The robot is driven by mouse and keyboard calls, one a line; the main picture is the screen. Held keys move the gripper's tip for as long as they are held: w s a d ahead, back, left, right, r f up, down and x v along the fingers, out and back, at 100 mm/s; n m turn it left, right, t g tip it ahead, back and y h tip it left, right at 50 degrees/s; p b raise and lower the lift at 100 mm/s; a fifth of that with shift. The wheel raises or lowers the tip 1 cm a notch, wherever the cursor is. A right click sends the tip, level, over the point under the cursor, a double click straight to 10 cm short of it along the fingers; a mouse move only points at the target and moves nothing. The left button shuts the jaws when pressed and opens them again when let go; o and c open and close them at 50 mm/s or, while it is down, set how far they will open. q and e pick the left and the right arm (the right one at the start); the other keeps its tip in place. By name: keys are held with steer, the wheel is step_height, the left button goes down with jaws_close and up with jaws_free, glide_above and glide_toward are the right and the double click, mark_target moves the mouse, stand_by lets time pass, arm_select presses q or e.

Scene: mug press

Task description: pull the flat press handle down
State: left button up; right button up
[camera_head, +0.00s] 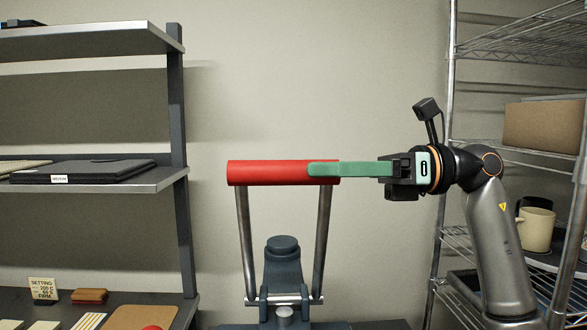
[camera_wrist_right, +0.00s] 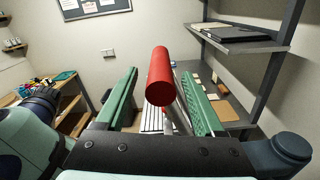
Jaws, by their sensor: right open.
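The press handle is a red horizontal bar (camera_head: 270,172) on two metal rods, raised above the dark blue-grey press (camera_head: 283,268) in the head view. My right gripper (camera_head: 312,169) reaches in from the right, with one green finger in front of the bar's right end; the other finger is hidden there. In the right wrist view, the red bar (camera_wrist_right: 159,82) shows end-on between the two spread green fingers (camera_wrist_right: 160,74), with a visible gap on each side. The gripper is open around the bar. My left gripper is in neither view.
A grey shelf unit (camera_head: 180,120) with a dark flat case (camera_head: 85,171) stands left. A wire rack (camera_head: 443,210) with a cardboard box (camera_head: 545,125) and cream mug (camera_head: 537,229) stands right, behind my right arm. The wall behind the handle is bare.

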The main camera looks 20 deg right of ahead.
mark_target(294, 171)
steer(key=shift+x, duration=2.2)
steer(key=shift+c, duration=0.2)
jaws_close()
